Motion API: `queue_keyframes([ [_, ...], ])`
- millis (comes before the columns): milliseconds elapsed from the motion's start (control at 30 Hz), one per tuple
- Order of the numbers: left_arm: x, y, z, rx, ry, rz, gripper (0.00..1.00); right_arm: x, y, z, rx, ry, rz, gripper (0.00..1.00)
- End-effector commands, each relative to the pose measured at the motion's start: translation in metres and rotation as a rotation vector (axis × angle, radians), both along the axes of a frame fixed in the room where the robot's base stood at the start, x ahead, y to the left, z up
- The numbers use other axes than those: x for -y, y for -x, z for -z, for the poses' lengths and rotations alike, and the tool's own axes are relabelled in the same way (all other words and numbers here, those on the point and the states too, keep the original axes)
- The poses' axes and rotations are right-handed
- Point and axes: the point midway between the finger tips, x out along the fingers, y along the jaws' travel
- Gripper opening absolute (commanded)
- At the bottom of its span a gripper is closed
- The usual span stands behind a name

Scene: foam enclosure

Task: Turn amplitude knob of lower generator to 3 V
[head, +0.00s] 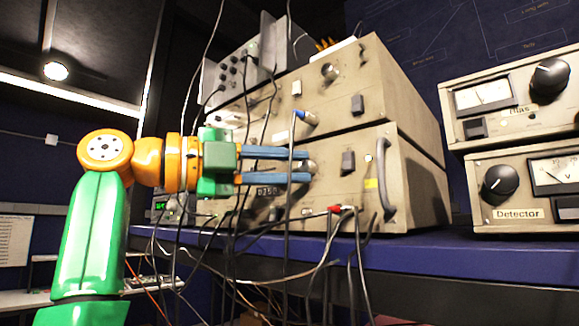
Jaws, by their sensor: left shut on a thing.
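The lower generator (395,160) is a beige box on a blue shelf, with another beige generator (345,85) stacked on it. My left gripper (308,167), with blue fingers on an orange and green arm, reaches in from the left to the lower generator's front panel. Its fingers are shut on a small light-coloured knob (311,166), mostly hidden between the tips. I take this as the amplitude knob; its scale and pointer cannot be read. My right gripper is not in the head view.
Several cables hang before the panels, with a red plug (340,209) low on the lower generator. A metal handle (384,178) stands out at its right edge. Bias (515,100) and Detector (515,190) units stand at the right.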

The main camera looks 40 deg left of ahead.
Motion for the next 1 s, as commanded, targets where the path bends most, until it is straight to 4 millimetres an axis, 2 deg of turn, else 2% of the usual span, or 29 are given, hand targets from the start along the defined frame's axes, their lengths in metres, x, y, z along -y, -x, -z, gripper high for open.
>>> queue_keyframes([
  [500,0.000,0.000,0.000,0.001,-0.012,0.000,0.00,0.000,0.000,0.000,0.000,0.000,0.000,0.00],
  [533,0.000,0.000,0.000,0.001,-0.012,0.000,0.30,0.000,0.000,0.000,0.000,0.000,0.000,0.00],
  [600,0.000,0.000,0.000,0.001,-0.012,0.000,0.49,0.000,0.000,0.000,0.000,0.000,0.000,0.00],
  [633,0.000,0.000,0.000,0.001,-0.012,0.000,0.55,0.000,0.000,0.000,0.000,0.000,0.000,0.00],
  [900,0.000,0.000,0.000,0.001,-0.011,0.000,0.55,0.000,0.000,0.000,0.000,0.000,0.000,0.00],
  [1000,-0.007,0.011,0.001,0.003,-0.010,-0.001,0.55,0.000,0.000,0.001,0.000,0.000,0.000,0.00],
])
